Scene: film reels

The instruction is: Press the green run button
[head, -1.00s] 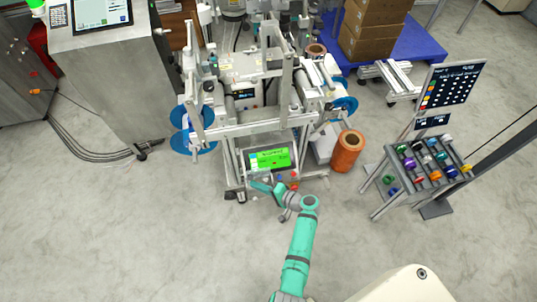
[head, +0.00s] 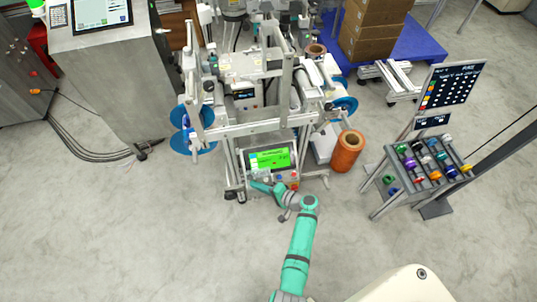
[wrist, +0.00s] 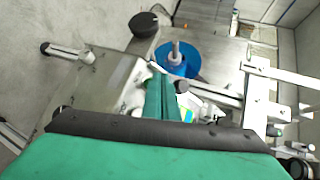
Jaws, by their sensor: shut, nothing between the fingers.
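The control panel (head: 246,163) sits low on the front of the reel machine, with a lit green screen (head: 270,159) in the head view. Small blue (head: 279,175) and red (head: 295,174) spots show below the screen. I cannot make out the green run button; the panel's lower left is partly covered by my gripper. My gripper (head: 256,185) is shut and empty, at the panel's lower left edge. In the wrist view its teal fingers (wrist: 157,80) lie together beside a pale housing (wrist: 105,85). I cannot tell whether they touch the panel.
Blue reels (head: 181,142) hang on the machine's left side, and one shows in the wrist view (wrist: 190,62). A copper-coloured roll (head: 347,151) stands right of the panel. A rack of coloured spools (head: 430,165) is farther right. The floor in front is clear.

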